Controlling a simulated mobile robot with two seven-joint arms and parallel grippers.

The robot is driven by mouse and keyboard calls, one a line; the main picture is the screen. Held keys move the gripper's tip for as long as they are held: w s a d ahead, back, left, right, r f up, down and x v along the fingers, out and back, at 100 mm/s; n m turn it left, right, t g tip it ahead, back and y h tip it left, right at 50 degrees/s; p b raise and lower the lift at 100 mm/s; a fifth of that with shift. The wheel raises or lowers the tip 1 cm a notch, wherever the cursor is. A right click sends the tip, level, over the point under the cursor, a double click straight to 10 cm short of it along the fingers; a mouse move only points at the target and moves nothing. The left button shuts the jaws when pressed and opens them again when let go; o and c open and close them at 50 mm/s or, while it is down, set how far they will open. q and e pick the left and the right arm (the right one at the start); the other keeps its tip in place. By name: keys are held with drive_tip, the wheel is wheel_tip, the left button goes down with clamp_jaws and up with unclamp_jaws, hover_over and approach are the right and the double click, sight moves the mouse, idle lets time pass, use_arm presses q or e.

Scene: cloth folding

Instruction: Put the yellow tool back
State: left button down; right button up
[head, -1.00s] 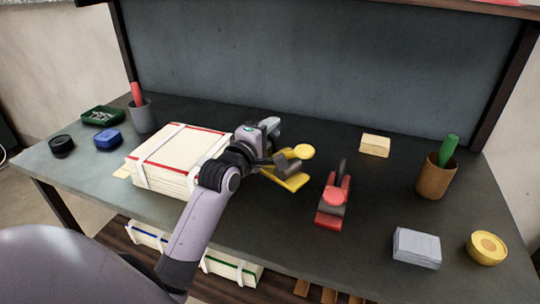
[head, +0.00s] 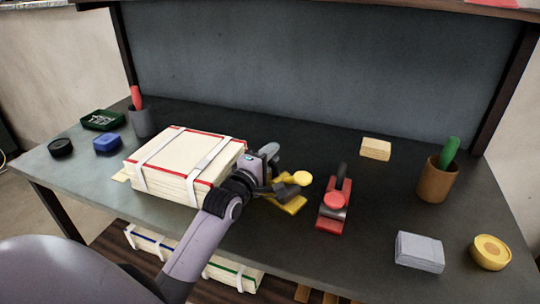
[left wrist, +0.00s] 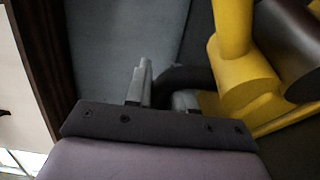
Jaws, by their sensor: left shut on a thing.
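The yellow tool (head: 292,206) has a round yellow knob and a flat yellow body, and looks like a hand plane. The gripper and arm hide part of the tool. I cannot tell whether its base touches the table. In the left wrist view the yellow tool (left wrist: 243,75) fills the right side, with a dark rounded part beside it. My right gripper is not in view.
A red plane (head: 334,208) stands just right of the yellow tool. The strapped stack (head: 182,163) is close on the left. A tan block (head: 376,149), brown cup (head: 437,182), grey block (head: 419,252) and yellow round tin (head: 490,252) are further right. Bare table lies behind the tool.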

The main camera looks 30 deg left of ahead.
use_arm(q)
drive_tip(key=c, duration=1)
unclamp_jaws()
drive_tip(key=shift+f, duration=0.1)
drive_tip(key=shift+s+r, duration=0.1)
drive_tip(key=shift+r, duration=0.1)
drive_tip(key=s, duration=0.8)
drive_tip(key=s+d, duration=0.1)
drive_tip(key=s, duration=0.2)
drive_tip(key=shift+s, duration=0.4)
